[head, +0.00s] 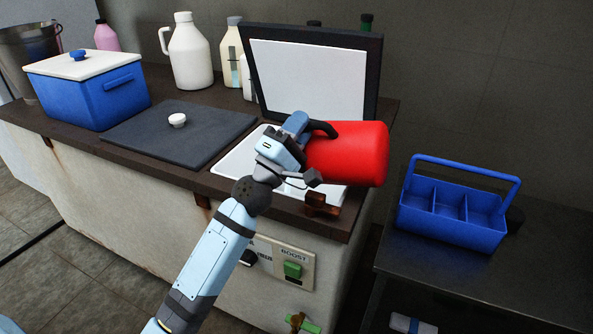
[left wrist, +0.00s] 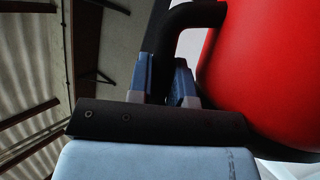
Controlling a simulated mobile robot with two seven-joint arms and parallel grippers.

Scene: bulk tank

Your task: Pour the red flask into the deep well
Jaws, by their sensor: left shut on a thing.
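The red flask (head: 352,154) lies tipped on its side in the air above the right part of the counter, its long axis near level. My left gripper (head: 303,128) is shut on the flask's black handle (head: 322,129). The left wrist view shows the fingers (left wrist: 165,80) around the black handle, with the red body (left wrist: 270,75) close on the right. Below the flask is a white-lined well (head: 238,161) under a raised lid (head: 310,78). The flask and gripper hide much of the well. The flask's mouth and any liquid are not visible. My right gripper is not in view.
A dark closed lid (head: 178,140) with a white knob lies left of the well. A blue box (head: 92,92), a white jug (head: 190,55) and bottles stand behind. A blue caddy (head: 452,207) stands on a dark side table at the right.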

